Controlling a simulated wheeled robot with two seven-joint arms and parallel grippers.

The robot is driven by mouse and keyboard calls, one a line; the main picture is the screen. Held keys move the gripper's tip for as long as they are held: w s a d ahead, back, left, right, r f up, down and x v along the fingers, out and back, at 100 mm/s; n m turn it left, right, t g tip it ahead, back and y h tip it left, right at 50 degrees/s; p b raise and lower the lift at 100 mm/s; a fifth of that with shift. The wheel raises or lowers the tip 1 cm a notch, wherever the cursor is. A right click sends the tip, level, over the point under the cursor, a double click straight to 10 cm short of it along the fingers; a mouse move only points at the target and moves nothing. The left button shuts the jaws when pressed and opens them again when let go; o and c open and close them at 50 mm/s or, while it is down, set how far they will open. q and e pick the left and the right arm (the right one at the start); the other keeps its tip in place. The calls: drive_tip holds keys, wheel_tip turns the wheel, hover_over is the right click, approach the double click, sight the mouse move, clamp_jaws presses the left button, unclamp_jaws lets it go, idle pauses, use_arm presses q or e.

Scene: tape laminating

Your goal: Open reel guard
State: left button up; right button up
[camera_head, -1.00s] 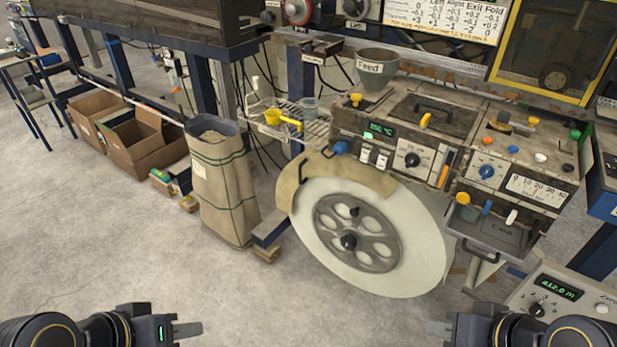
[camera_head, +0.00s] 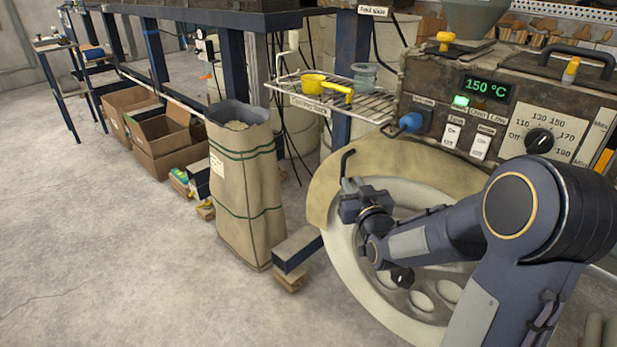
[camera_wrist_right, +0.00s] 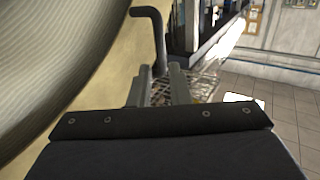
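The reel guard (camera_head: 325,178) is a tan curved cover over the upper left rim of the large pale reel (camera_head: 352,262). Its dark bent handle (camera_head: 346,162) stands out at the guard's upper left. My right gripper (camera_head: 349,190) is at the handle, just below its bend. In the right wrist view the handle (camera_wrist_right: 157,38) runs down to the gap between the two fingertips (camera_wrist_right: 161,76), which stand apart. I cannot tell whether either finger touches it. My right arm hides much of the reel. My left gripper is out of view.
A tall sack (camera_head: 243,190) stands left of the reel, with a dark block (camera_head: 297,248) between them. The control panel (camera_head: 480,110) is at upper right. The floor at left is clear.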

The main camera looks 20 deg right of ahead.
sight(344, 169)
drive_tip(key=w, duration=0.2)
drive_tip(key=w+d, duration=0.1)
drive_tip(key=w, duration=0.4)
drive_tip(key=shift+w+d+r, duration=0.1)
drive_tip(key=shift+w+d, duration=0.15)
drive_tip(key=shift+c, duration=0.4)
clamp_jaws()
